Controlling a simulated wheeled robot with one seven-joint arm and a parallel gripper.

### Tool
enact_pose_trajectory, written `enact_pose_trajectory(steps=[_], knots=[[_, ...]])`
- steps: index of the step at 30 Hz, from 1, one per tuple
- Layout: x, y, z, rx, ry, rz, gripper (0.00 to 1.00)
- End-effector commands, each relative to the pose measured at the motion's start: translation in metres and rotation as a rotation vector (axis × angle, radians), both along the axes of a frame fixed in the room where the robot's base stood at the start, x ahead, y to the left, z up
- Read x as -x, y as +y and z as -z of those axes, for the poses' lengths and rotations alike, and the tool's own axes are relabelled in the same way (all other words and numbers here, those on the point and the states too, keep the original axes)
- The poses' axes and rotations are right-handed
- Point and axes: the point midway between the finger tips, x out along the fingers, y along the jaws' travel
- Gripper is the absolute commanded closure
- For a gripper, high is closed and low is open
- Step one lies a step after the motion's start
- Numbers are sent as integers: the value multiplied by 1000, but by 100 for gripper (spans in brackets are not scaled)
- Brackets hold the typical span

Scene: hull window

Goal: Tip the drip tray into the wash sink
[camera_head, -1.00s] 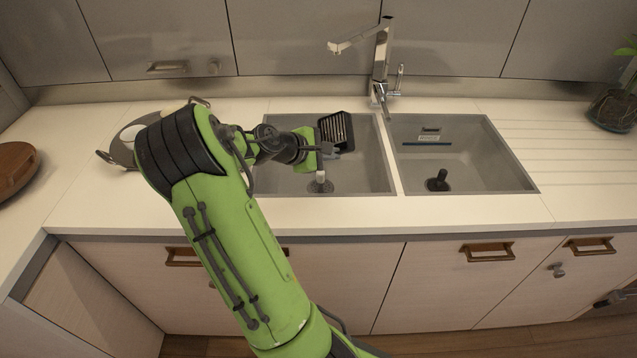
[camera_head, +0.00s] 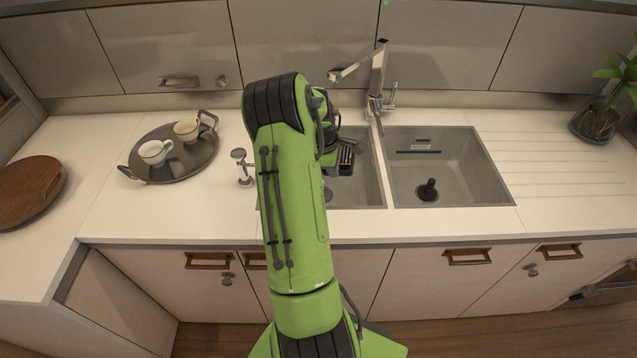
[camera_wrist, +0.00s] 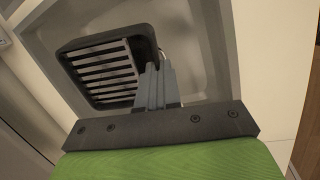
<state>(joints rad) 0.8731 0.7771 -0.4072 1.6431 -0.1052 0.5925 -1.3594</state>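The drip tray (camera_head: 345,157) is a small black tray with a pale slatted grille. My gripper (camera_wrist: 155,88) is shut on its near edge, and the tray (camera_wrist: 107,68) fills the upper left of the wrist view with its slats showing. In the head view my arm hides the gripper and part of the tray. The tray is held over the left basin (camera_head: 368,188) of the double sink. I cannot tell how high it is above the basin floor.
A faucet (camera_head: 374,85) stands behind the sink. A round dark tray (camera_head: 172,172) with two cups and a small silver fitting (camera_head: 240,165) are on the counter to the left. A wooden board (camera_head: 28,188) lies far left, a plant (camera_head: 600,118) far right.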

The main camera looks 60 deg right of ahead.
Motion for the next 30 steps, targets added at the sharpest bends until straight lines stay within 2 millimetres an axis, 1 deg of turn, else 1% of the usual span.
enact_pose_trajectory(steps=[1, 7, 12, 16, 20, 27, 30], knots=[[3, -2, -6, -40, -19, 5, 100], [3, -4, 0, -210, -103, 4, 100], [1, -3, 5, -232, -114, -1, 100], [1, -3, 5, -231, -113, -1, 100], [1, -3, -4, -229, -113, -1, 100], [1, -3, -26, -228, -112, 0, 100], [1, -3, -26, -228, -112, 0, 100]])
